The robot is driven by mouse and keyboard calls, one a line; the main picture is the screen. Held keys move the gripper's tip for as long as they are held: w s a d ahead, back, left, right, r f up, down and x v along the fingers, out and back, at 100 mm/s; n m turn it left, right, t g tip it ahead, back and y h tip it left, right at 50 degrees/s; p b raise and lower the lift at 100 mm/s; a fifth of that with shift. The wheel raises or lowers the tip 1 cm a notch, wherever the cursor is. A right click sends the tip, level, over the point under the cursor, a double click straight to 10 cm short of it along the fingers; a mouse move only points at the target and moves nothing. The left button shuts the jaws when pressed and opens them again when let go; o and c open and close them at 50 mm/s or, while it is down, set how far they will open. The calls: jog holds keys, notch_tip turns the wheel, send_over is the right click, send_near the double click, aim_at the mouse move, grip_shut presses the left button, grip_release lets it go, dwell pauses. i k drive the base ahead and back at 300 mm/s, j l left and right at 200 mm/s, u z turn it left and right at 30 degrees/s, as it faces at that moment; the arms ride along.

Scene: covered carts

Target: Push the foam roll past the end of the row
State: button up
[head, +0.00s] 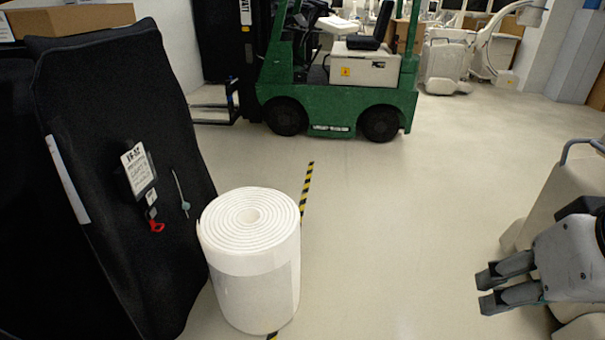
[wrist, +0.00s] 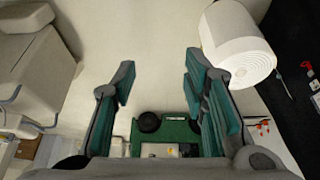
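The white foam roll (head: 252,285) stands upright on the floor, its spiral end facing up. It is close beside the black covered cart (head: 120,190); I cannot tell whether they touch. My gripper (head: 484,289) is at the right of the head view, well apart from the roll, with clear floor between them. In the wrist view my gripper (wrist: 160,78) has its green-padded fingers spread with nothing between them. The roll (wrist: 238,45) shows at upper right there, outside the fingers.
Black-yellow floor tape (head: 307,186) runs behind the roll and shows again below it. A green forklift (head: 335,85) stands at the back, its forks pointing left. A beige machine (head: 565,195) is near my gripper at right. Mid-floor is clear.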

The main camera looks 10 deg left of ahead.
aim_at(248, 237)
jog(key=i+j, duration=0.1)
jog(key=i+u, duration=0.25)
jog(key=u, duration=0.15)
jog(key=i+u, duration=0.25)
jog(key=u, duration=1.1)
